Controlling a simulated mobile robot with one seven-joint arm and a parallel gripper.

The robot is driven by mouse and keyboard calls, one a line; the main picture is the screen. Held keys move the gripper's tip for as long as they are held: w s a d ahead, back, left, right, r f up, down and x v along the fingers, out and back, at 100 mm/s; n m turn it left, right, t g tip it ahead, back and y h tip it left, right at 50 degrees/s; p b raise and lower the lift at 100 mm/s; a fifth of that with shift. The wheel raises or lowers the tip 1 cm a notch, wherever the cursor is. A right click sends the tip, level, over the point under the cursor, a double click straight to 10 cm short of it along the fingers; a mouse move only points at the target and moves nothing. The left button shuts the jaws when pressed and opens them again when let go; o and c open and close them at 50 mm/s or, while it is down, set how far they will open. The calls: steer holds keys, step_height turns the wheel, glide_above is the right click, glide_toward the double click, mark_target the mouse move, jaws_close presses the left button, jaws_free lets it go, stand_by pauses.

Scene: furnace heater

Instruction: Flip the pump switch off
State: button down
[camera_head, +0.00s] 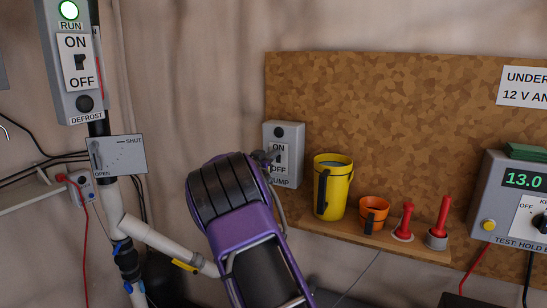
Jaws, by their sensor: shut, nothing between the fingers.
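The pump switch box (289,138) is a small grey box on the left edge of the cork board, with a white plate marked ON above and OFF below. A PUMP label, partly covered, is at its bottom. My purple and black arm reaches up from below. My gripper (271,156) is shut and empty, its small dark tip in front of the left part of the ON/OFF plate. The tip overlaps the middle of the plate, so the toggle's position is hard to tell. I cannot tell whether the tip touches the toggle.
A shelf (393,241) right of the switch holds a yellow mug (333,190), an orange cup (373,213) and two red-handled items. A RUN/DEFROST switch box (61,48) and a lever plate (122,155) are on the left. A meter (510,185) is on the right.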

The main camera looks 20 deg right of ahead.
steer(key=shift+f+t+h+b, duration=0.3)
steer(key=shift+b, duration=0.25)
steer(key=shift+s+a+f+b, duration=0.15)
steer(key=shift+f+b, duration=0.1)
steer(key=shift+b, duration=0.1)
steer(key=shift+s+a+f+t+h+b, duration=0.15)
steer(key=shift+f+t+h+b, duration=0.35)
steer(key=shift+b, duration=0.45)
steer(key=shift+f, duration=0.15)
